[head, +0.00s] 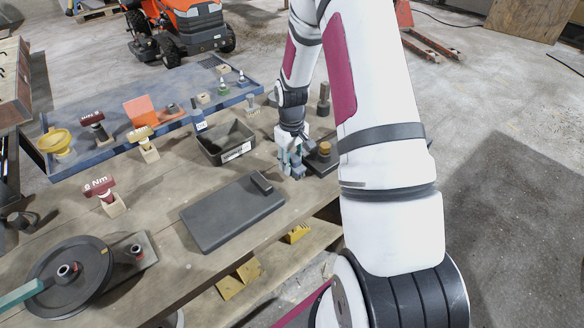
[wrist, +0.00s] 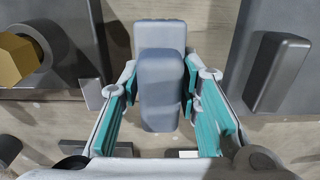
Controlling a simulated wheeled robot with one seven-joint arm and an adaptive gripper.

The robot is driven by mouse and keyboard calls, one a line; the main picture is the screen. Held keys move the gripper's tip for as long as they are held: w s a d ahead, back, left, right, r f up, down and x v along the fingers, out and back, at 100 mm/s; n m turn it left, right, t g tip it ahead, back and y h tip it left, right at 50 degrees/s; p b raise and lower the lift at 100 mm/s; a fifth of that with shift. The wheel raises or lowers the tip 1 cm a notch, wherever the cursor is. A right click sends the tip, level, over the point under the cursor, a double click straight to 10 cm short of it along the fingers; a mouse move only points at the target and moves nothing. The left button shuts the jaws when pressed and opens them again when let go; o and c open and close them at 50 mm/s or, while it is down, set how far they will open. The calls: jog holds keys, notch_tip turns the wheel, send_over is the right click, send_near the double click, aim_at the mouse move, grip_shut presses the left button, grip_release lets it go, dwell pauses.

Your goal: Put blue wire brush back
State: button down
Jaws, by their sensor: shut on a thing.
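My gripper (head: 291,166) is low over the right part of the workbench. In the wrist view its teal fingers are shut on a blue-grey, block-shaped thing (wrist: 161,92), which I take to be the blue wire brush. Its rounded top faces the camera, and no bristles show. In the head view the fingers mostly hide it. Whether it touches the bench cannot be told.
A dark mat (head: 225,215) with a dark block (head: 262,183) lies left of my gripper. A brass-topped piece (head: 324,150) stands close on the right. A grey bin (head: 225,153) is behind left. A blue tray (head: 85,163) with several items lines the back.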

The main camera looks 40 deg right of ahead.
jog(key=shift+f, duration=1.25)
jog(key=shift+f, duration=0.1)
jog(key=c, duration=1.2)
grip_release()
